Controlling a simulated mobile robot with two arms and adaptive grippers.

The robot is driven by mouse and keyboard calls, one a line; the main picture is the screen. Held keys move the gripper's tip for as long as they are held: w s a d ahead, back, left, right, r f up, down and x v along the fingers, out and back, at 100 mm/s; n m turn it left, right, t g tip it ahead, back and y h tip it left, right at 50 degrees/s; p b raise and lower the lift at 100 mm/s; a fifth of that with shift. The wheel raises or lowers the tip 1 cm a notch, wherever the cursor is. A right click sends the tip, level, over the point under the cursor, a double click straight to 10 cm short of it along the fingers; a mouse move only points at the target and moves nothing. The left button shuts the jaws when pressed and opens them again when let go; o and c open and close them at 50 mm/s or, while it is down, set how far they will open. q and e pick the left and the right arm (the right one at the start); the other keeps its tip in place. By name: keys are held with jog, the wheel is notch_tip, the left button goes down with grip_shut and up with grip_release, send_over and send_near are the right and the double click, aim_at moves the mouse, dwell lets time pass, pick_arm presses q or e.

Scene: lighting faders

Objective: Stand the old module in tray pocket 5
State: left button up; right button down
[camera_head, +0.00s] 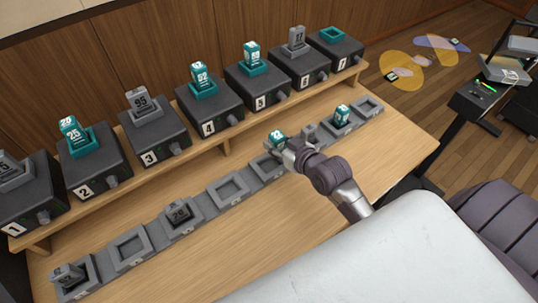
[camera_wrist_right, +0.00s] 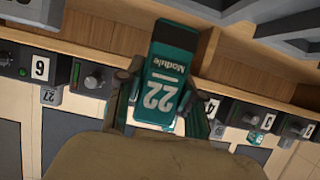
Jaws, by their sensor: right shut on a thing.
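That pocket is partly hidden by the gripper. I cannot tell whether the module touches the pocket. My left gripper is not in view.
A teal module (camera_head: 342,114) stands farther right. The second (camera_head: 130,262) and fourth pockets (camera_head: 228,203) are empty. Numbered dark boxes (camera_head: 152,140) line the shelf behind.

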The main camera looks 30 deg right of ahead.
jog(key=shift+a+f, duration=0.25)
jog(key=shift+a, duration=0.25)
jog(key=shift+a+f, duration=0.25)
jog(key=shift+a, duration=0.2)
jog(key=shift+f, duration=2.1)
jog(key=shift+f, duration=0.2)
jog(key=c, duration=0.7)
grip_release()
